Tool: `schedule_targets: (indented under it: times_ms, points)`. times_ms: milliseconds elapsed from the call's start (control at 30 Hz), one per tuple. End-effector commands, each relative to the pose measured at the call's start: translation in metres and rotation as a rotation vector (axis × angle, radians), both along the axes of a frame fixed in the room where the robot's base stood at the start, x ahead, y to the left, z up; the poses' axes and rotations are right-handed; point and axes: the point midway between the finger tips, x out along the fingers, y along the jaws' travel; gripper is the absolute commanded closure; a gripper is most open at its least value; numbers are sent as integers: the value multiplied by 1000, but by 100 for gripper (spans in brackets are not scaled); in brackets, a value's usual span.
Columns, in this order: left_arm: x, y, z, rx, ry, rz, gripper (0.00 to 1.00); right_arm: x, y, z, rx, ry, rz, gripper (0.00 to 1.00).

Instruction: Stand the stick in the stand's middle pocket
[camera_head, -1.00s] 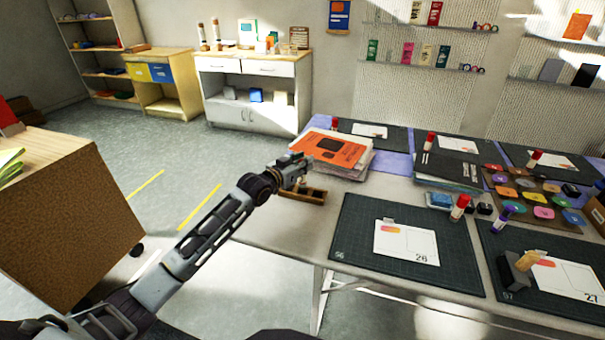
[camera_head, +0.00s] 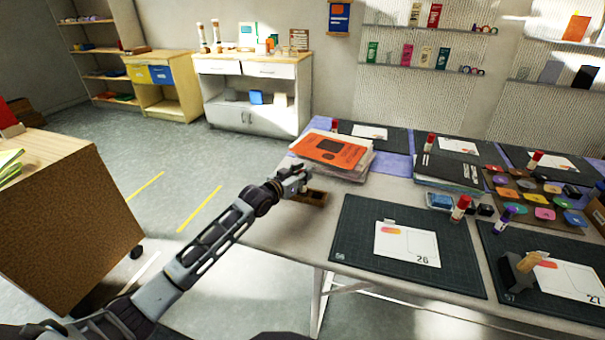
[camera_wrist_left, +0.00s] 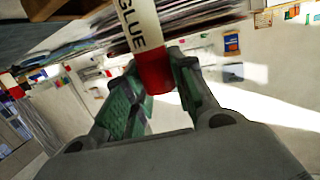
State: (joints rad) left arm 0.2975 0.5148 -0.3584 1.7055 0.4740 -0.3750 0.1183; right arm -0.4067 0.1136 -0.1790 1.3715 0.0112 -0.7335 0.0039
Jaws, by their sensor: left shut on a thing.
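My left gripper (camera_head: 294,181) is shut on a glue stick (camera_wrist_left: 138,22), which has a white body lettered GLUE and a red end (camera_wrist_left: 152,72) between the fingers. The left gripper also shows in the wrist view (camera_wrist_left: 158,85). In the head view the stick cannot be made out at the gripper. The stand (camera_head: 316,197), a small brown wooden block with dark pockets, sits at the table's left edge. My gripper is at its left side and covers its left part, so the middle pocket is not clear.
A stack of books with an orange cover (camera_head: 333,149) lies just behind the stand. A dark cutting mat (camera_head: 360,225) with a white card (camera_head: 406,243) is to the right. Glue sticks with red caps (camera_head: 463,202) stand farther right. Open floor lies left of the table.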

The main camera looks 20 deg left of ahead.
Motion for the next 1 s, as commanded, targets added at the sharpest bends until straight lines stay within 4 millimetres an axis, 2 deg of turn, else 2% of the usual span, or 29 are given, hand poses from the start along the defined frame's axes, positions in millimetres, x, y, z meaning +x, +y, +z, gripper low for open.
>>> schedule_targets:
  times_ms: [400, 567, 867, 900, 1000]
  points:
    - [0, 0, -5, -1, 0, 0, 99, -19, -2, -9, -3, 29, 0, 51]
    - [0, 0, -10, 0, 3, 0, 99, -16, -1, -8, -3, 23, 0, 51]
    - [-1, 0, -18, 2, 12, 0, 99, 3, 2, 0, 3, -4, 0, 51]
    - [-1, 0, -19, 3, 14, 0, 72, 5, 3, 1, 4, -7, -1, 51]
    - [-1, 0, -19, 3, 13, 0, 59, 6, 3, 2, 4, -9, -1, 51]
